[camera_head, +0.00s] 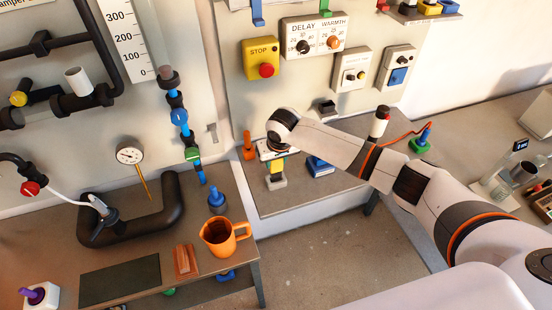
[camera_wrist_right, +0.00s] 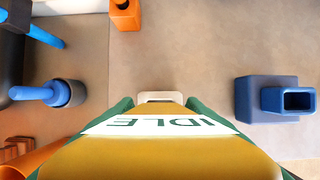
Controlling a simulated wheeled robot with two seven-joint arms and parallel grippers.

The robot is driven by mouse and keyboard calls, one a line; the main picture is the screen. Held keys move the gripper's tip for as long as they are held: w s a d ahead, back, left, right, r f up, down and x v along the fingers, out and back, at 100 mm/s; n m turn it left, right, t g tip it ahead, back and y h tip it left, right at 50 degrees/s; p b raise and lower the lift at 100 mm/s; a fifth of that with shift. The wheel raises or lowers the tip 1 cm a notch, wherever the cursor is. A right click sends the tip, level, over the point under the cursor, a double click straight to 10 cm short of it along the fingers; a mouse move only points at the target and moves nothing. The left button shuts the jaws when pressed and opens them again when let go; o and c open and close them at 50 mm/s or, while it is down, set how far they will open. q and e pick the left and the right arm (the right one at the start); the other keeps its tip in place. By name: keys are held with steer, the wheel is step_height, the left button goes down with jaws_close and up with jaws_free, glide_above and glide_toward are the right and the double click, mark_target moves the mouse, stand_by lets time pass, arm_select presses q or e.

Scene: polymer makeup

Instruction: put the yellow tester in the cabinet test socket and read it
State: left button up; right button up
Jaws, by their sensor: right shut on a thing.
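The yellow tester (camera_wrist_right: 160,158) fills the lower part of the right wrist view. It has green side edges and a white label reading IDLE, upside down in that view. In the head view the tester (camera_head: 277,167) hangs under my right gripper (camera_head: 274,152), which is shut on it in front of the cabinet (camera_head: 235,95). A pale grey piece (camera_head: 276,183) shows below the tester; I cannot tell whether it is the tester's end or a separate stand. A dark fitting (camera_head: 327,107) protrudes from the cabinet face; I cannot tell if it is the test socket. My left gripper is out of view.
An orange object (camera_head: 248,147) and a blue box (camera_head: 320,167) flank the tester on the bench. A yellow stop box (camera_head: 261,60) and a delay and warmth panel (camera_head: 313,36) are above. An orange jug (camera_head: 222,240) stands at the left bench's edge. My right arm crosses the right side.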

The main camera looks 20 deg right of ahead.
mark_target(276, 167)
steer(key=shift+f+b, duration=0.55)
steer(key=shift+f, duration=1.05)
steer(key=o, duration=1.1)
steer(key=b+v, duration=0.2)
steer(key=v, duration=1)
